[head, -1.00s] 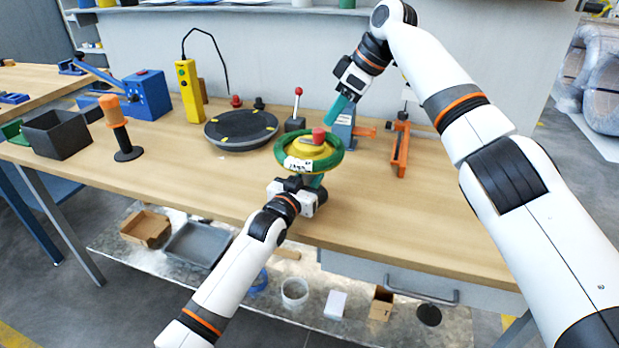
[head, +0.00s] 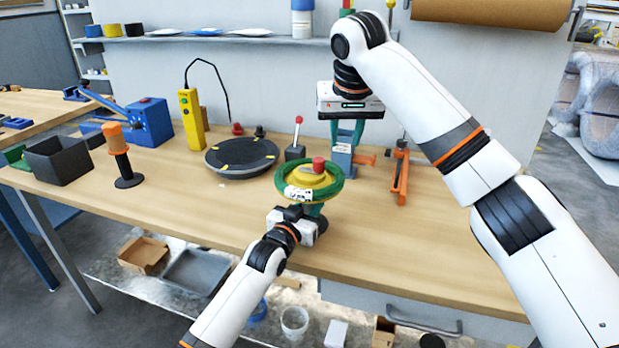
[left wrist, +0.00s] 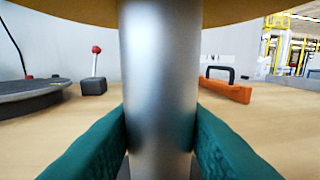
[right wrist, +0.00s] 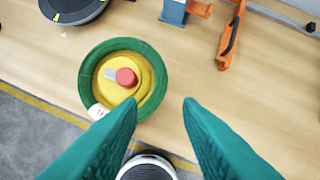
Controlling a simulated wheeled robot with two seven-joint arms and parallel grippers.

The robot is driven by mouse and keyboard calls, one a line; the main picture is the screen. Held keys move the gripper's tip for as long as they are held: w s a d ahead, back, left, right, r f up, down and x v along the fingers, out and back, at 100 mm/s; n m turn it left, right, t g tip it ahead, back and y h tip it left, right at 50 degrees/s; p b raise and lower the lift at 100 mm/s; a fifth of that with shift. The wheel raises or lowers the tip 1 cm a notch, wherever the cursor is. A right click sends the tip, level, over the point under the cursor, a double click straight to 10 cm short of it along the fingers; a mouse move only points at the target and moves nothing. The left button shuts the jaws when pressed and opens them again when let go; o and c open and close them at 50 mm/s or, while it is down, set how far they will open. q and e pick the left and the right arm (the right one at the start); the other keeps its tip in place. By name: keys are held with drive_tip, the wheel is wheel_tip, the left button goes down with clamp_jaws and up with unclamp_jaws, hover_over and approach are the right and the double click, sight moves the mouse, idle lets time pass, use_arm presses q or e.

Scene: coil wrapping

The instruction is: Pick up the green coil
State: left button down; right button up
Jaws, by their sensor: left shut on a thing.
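The green coil (head: 334,186) is a ring around a yellow hub with a red knob (head: 318,164) on top and a white label at its front. The green coil also shows in the right wrist view (right wrist: 88,72). My left gripper (head: 312,212) is below it. In the left wrist view its teal fingers are shut on a grey metal post (left wrist: 160,80) under the yellow disc (left wrist: 70,8). My right gripper (head: 347,132) points down behind the coil in the head view. Its fingers (right wrist: 160,108) are apart and empty, above and beside the coil.
A black turntable (head: 242,156) stands left of the coil. A small grey box with a red-topped lever (head: 295,150), a blue-grey device (head: 343,158) and an orange tool (head: 400,172) stand behind it. The tabletop to the right is clear.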

sight(340, 175)
drive_tip(key=shift+m, duration=0.5)
drive_tip(key=x, duration=1.1)
drive_tip(key=shift+d+f, duration=0.2)
drive_tip(key=shift+f, duration=0.25)
drive_tip(key=shift+a, duration=0.1)
clamp_jaws()
